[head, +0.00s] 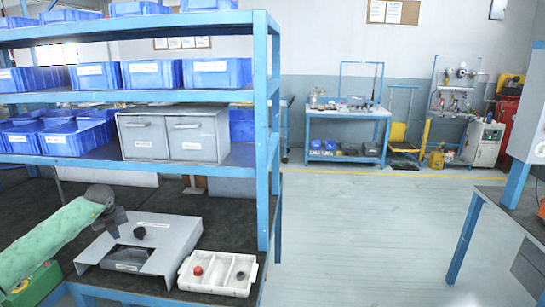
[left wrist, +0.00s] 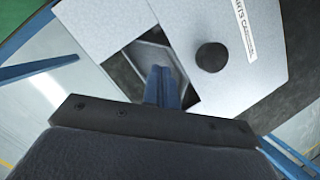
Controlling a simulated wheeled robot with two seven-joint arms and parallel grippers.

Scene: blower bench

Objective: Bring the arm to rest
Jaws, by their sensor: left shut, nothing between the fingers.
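My left arm (head: 50,238), in a green sleeve, reaches in from the left at bench height. Its dark left gripper (head: 113,233) is above the left part of a grey metal housing (head: 175,232). In the left wrist view the narrow fingers (left wrist: 162,88) are together, with nothing between them. They show in front of the square opening in the grey housing (left wrist: 215,18). A dark round knob (left wrist: 210,57) sits on the housing beside the opening. I cannot tell the exact height of the fingertips above the housing. My right gripper is not in view.
A white divided tray (head: 217,287) stands right of the housing, with a red round part (head: 198,270) and a small dark part (head: 241,276) inside. A shelf (head: 235,160) with grey drawers (head: 172,136) and blue bins overhangs the bench. A blue post (head: 262,150) stands at the right. Open floor lies beyond.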

